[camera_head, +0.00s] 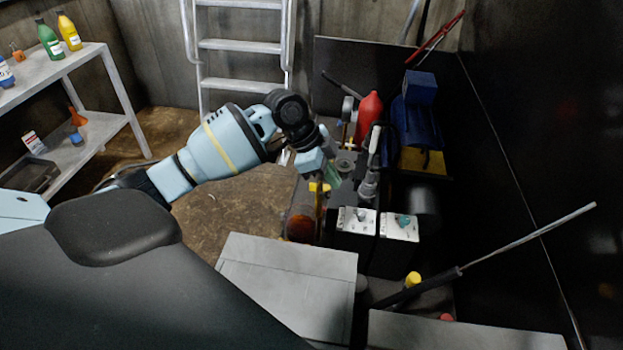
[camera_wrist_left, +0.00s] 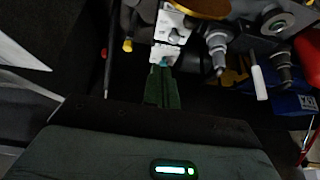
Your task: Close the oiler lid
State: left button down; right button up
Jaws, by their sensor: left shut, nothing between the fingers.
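My left gripper (camera_head: 333,178) reaches over the machine from the left in the head view, with its fingers pointing down. In the left wrist view its green fingers (camera_wrist_left: 161,88) are together with nothing between them. An amber round vessel (camera_head: 301,223), possibly the oiler, stands below and to the left of the fingers. A gold disc (camera_wrist_left: 205,7) at the top edge of the left wrist view may be part of it. I cannot make out the oiler lid or its position for certain. My right gripper is not in view.
Two white-topped boxes (camera_head: 356,220) stand below the gripper, near grey metal fittings (camera_head: 369,182). A red bottle (camera_head: 369,115) and a blue motor (camera_head: 418,120) are behind. A long lever (camera_head: 520,243) sticks out at right. A shelf (camera_head: 75,60) and ladder (camera_head: 240,45) stand beyond the open floor.

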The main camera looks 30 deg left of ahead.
pick_arm(q)
jog(key=shift+s+a+f, duration=0.1)
jog(key=shift+a+f, duration=0.15)
jog(key=shift+f, duration=0.55)
jog(key=shift+s+a+f, duration=0.1)
jog(key=shift+a+f, duration=0.2)
jog(key=shift+f, duration=0.45)
jog(key=shift+a+f, duration=0.25)
jog(key=shift+f, duration=0.55)
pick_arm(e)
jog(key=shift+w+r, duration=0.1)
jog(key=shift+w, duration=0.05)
pick_arm(q)
jog(key=shift+a+h, duration=0.3)
jog(key=shift+h, duration=0.1)
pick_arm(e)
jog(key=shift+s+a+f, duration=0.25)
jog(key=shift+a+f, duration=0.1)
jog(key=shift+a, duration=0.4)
